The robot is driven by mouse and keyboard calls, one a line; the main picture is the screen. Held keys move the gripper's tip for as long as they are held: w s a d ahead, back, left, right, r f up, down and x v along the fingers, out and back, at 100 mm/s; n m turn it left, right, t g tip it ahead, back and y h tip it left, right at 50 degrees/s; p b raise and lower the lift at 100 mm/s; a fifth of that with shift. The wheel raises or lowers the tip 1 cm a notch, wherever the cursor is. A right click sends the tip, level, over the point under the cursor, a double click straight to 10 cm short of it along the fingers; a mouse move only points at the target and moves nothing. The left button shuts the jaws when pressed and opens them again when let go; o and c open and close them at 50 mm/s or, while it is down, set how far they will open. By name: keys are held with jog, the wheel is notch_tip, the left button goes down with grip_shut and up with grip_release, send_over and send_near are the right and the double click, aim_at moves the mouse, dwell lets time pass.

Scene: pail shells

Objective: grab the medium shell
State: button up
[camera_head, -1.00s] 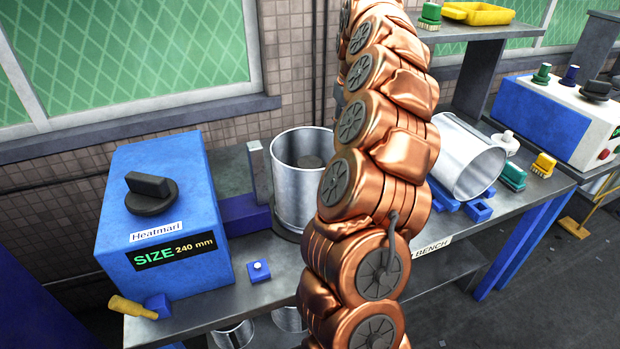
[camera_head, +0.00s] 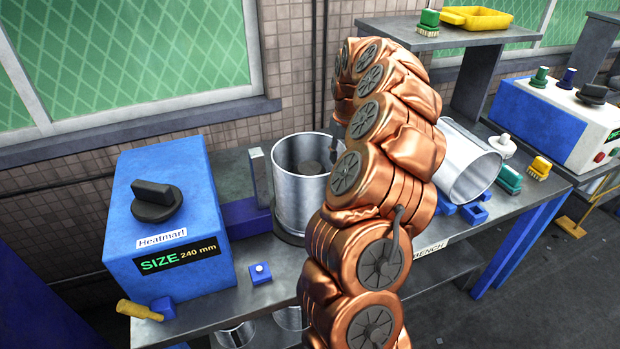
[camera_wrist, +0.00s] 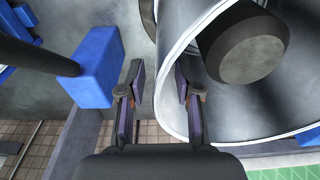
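An upright metal shell (camera_head: 298,195) stands at the blue Heatmarl machine, with a dark round core inside it. Another metal shell (camera_head: 466,165) lies on its side on blue blocks to the right. I cannot tell which one is the medium shell. In the wrist view my gripper (camera_wrist: 160,88) is open and empty, close to the rim of a shell (camera_wrist: 172,62) with a dark core inside. The rim runs between the two fingers, the right finger over the shell's opening. In the head view my arm hides most of the gripper.
The Heatmarl machine (camera_head: 170,220) reads SIZE 240 mm. A small blue button box (camera_head: 260,274) and a yellow-handled tool (camera_head: 140,310) lie on the bench. More shells (camera_head: 236,335) sit below. A raised shelf (camera_head: 450,38) stands behind my arm. A blue block (camera_wrist: 95,65) is left of my fingers.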

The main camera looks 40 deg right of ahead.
jog(key=shift+f, duration=0.15)
grip_shut()
dwell(0.7)
